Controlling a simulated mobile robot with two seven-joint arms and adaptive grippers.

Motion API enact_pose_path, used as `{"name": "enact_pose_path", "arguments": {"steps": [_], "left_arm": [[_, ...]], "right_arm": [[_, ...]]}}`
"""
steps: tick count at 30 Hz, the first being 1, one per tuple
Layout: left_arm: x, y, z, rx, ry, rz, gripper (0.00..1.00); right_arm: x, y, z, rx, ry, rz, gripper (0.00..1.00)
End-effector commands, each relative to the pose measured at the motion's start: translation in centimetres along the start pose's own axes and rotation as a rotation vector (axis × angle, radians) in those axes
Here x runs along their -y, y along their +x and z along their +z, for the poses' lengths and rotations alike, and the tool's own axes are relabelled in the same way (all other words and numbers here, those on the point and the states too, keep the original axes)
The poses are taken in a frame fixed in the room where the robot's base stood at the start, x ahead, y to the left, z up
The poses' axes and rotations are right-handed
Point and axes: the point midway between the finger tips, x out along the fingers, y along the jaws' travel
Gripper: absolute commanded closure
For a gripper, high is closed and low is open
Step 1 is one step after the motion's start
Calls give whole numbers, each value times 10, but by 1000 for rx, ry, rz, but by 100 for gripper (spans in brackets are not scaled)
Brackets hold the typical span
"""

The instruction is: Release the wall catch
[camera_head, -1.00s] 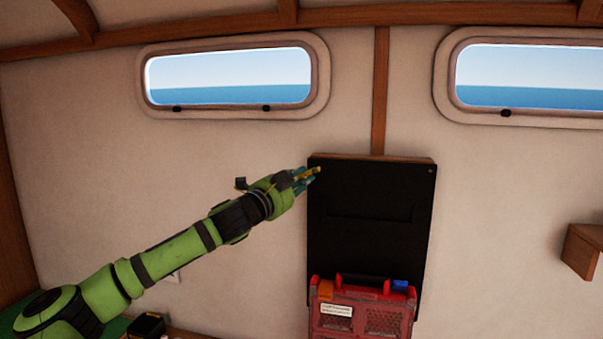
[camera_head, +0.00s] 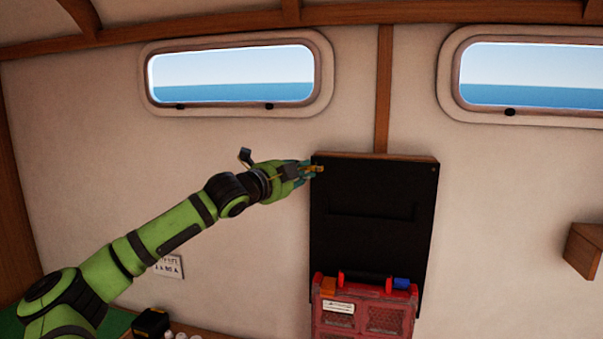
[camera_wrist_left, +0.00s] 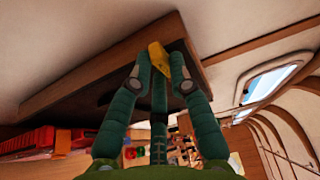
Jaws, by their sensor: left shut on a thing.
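The wall catch (camera_head: 319,168) is a small yellow piece at the top left corner of the black wall panel (camera_head: 372,240). My left gripper (camera_head: 309,171) reaches it from the left and is shut on it. In the left wrist view, the yellow catch (camera_wrist_left: 158,57) sits between the green fingertips, against the panel's edge (camera_wrist_left: 200,72). The fingers hide part of the catch, so its exact turn is hard to read. The panel stands flat against the wall. My right gripper is in neither view.
A red case (camera_head: 362,309) with orange and blue latches sits at the panel's lower part. A wooden bracket (camera_head: 584,250) juts from the wall at right. A black box (camera_head: 151,322) and small items stand at lower left. The wall above the panel is clear.

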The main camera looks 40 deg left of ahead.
Motion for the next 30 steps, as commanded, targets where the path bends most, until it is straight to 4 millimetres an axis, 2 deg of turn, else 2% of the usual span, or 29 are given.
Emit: {"name": "enact_pose_path", "arguments": {"steps": [6,7,8,20,26,30], "left_arm": [[1,0,1,2,4,-3,100],[2,0,1,2,4,-3,68],[2,0,1,2,4,-3,56],[1,-2,1,3,5,-2,56],[0,-18,4,9,10,-2,56],[1,-35,1,3,14,2,56]], "right_arm": [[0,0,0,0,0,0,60],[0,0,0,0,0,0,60],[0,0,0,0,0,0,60],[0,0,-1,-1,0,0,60],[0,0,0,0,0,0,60],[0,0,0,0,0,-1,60]]}}
